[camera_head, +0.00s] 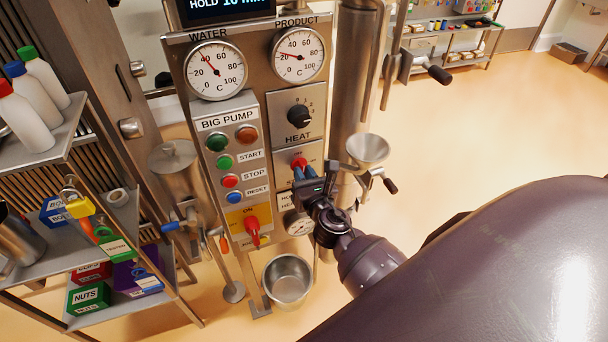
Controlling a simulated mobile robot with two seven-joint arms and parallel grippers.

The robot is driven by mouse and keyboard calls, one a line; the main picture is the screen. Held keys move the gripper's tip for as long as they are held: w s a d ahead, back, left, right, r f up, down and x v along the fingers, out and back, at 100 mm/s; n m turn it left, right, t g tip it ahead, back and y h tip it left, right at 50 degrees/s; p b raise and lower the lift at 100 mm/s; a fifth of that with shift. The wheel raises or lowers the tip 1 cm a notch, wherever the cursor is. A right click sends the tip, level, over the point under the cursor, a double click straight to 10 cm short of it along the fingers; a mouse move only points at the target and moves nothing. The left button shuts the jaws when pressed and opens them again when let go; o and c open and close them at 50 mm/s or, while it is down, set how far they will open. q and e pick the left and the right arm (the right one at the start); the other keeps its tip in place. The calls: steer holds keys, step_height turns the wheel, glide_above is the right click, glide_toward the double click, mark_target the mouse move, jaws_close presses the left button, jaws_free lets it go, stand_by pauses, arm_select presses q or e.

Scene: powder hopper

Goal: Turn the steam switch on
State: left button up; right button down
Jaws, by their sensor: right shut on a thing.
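A control panel (288,80) stands in front of me. Below the HEAT dial (299,116) is a small plate with a red switch knob (299,162). My right gripper (304,171) is shut on this red knob, its blue-tipped fingers at the lower part of it. The gripper and wrist hide much of the plate and its lettering, so I cannot read the word steam or tell the knob's exact setting. Another red switch (251,229) sits on a yellow plate marked ON, lower left. My left gripper is not in view.
A metal funnel (368,149) with a black-handled crank is just right of my right gripper. A steel bucket (288,279) stands on the floor below the panel. A shelf rack (66,233) with bottles and boxes is at the left.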

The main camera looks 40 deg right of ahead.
steer(key=shift+a+r+m+b, duration=0.1)
steer(key=shift+m+b, duration=0.35)
steer(key=shift+m, duration=7.75)
steer(key=c, duration=1.1)
jaws_free()
steer(key=shift+s, duration=0.1)
steer(key=b+v, duration=0.1)
steer(key=v, duration=0.9)
steer(key=shift+s+a, duration=0.15)
steer(key=shift+s, duration=0.15)
steer(key=shift+m, duration=0.3)
